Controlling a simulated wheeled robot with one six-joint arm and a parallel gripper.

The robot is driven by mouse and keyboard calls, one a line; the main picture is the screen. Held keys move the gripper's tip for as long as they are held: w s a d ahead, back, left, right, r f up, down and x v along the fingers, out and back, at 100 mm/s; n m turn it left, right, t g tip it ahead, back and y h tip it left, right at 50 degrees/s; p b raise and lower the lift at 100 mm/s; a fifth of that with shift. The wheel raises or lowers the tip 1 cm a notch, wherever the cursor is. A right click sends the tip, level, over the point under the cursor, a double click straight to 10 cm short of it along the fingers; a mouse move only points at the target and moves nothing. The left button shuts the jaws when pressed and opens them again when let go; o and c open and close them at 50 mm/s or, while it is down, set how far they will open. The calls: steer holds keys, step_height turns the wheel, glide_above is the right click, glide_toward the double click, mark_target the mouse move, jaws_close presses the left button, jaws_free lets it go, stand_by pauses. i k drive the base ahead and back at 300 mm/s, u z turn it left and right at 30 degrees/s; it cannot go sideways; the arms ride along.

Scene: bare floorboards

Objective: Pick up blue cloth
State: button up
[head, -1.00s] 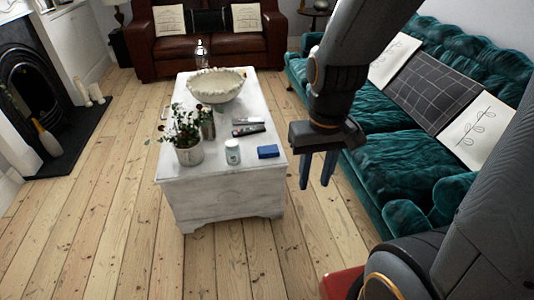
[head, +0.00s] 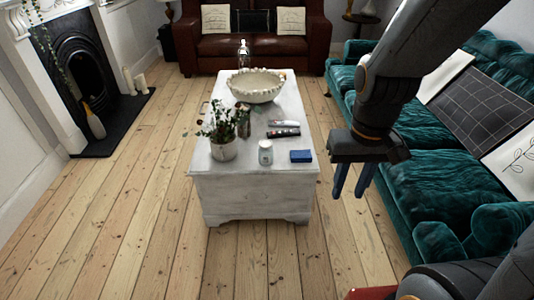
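A small folded blue cloth (head: 301,156) lies flat on the near right corner of the white chest-like table (head: 250,192). My gripper (head: 350,192) hangs in the air to the right of the table, pointing down. Its two blue fingers are a little apart with nothing seen between them. In the picture it is lower and to the right of the cloth, and not touching it.
Beside the cloth stand a white jar (head: 265,152), a potted plant (head: 222,135) and remotes (head: 283,132); a scalloped bowl (head: 256,86) is farther back. A green sofa (head: 420,150) borders the right. Floorboards (head: 120,220) at left are clear.

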mark_target(298, 156)
steer(key=k, duration=0.45)
steer(key=u, duration=0.8)
steer(key=i, duration=1.55)
steer(key=z, duration=1.15)
steer(key=i, duration=0.35)
steer(key=z, duration=0.25)
